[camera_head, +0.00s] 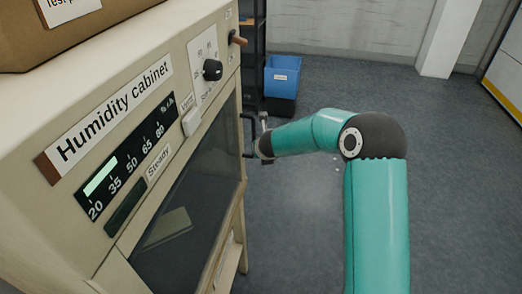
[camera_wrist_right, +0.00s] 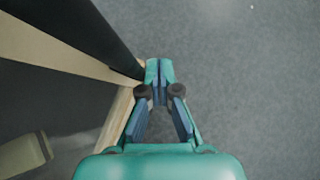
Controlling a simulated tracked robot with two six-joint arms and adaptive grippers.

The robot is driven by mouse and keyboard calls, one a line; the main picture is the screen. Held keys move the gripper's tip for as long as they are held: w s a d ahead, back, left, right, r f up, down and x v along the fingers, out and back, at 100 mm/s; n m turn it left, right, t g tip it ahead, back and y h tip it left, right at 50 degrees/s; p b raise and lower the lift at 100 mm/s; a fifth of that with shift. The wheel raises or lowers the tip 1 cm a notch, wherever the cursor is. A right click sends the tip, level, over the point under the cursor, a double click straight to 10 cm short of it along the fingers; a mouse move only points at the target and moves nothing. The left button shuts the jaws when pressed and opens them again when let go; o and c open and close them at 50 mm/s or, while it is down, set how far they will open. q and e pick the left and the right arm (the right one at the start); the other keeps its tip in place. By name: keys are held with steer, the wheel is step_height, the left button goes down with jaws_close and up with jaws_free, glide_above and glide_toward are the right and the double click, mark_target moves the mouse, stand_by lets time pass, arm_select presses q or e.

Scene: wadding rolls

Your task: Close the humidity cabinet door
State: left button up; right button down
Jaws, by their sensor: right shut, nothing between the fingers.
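The humidity cabinet (camera_head: 190,75) fills the left of the head view. Its door, a dark glass panel (camera_head: 190,200) in a cream frame, sits below the control panel; whether a gap remains at its edge I cannot tell. My right gripper (camera_head: 264,137) is at the door's far right edge, beside a dark handle (camera_head: 246,135), partly hidden by my arm. In the right wrist view, my right gripper (camera_wrist_right: 159,68) is shut and empty, its tips close to a dark bar (camera_wrist_right: 105,40) along the cream edge; contact is unclear. My left gripper is out of view.
A cardboard box (camera_head: 75,30) stands on the cabinet top. A blue bin (camera_head: 283,77) and a dark shelf rack (camera_head: 252,55) are beyond the cabinet. A knob (camera_head: 212,70) and a brown peg (camera_head: 238,39) stick out from the panel. The grey floor (camera_head: 295,215) to the right is clear.

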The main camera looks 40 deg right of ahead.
steer(key=shift+w+a+r, duration=0.1)
steer(key=shift+w+a, duration=0.1)
steer(key=shift+a, duration=0.1)
